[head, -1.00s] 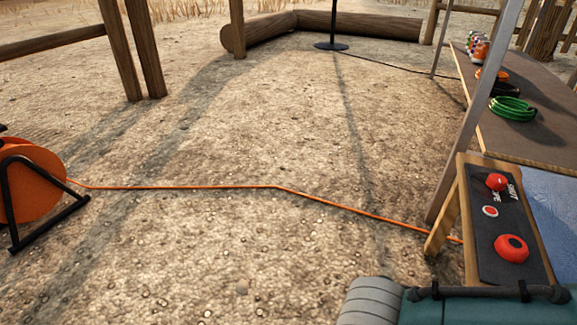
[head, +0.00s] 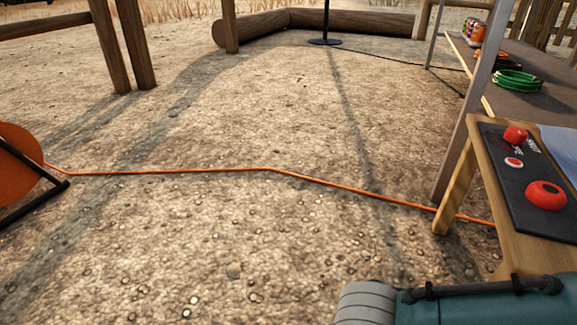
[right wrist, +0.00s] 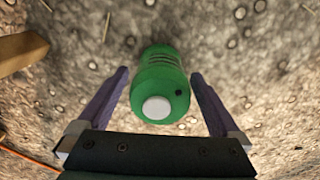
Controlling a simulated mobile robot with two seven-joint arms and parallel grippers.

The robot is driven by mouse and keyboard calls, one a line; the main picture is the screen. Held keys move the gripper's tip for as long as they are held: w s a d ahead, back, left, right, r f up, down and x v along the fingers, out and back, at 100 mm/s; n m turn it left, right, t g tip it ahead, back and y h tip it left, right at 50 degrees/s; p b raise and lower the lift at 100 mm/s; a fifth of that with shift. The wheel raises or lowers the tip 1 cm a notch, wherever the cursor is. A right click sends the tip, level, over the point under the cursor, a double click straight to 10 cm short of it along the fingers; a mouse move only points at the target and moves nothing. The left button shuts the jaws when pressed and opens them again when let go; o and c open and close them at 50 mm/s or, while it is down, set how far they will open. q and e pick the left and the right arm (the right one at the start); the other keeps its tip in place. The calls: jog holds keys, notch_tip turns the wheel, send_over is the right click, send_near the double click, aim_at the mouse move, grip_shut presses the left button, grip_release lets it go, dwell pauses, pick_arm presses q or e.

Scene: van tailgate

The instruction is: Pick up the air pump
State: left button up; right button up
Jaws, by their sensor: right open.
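In the right wrist view, a green rounded object with a white round end and a small dark dot (right wrist: 160,85) is between my gripper's fingers; it may be the air pump, but I cannot tell for sure. My right gripper (right wrist: 160,88) is open, with one purple finger on each side of the green object and a visible gap to both. Stony ground is behind it. I cannot tell whether the object stands or lies. Nothing that I can name as the air pump shows in the head view. My left gripper is not in view.
A wooden bench (head: 456,190) at the right holds a dark board (head: 522,190) with red knobs. Behind it, a tabletop (head: 525,115) bears a green coiled hose (head: 518,80). An orange cable (head: 200,170) runs across the ground from an orange reel (head: 18,165). Open ground lies in the middle.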

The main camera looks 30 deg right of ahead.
jog(key=shift+r, duration=0.1)
grip_shut()
dwell(0.7)
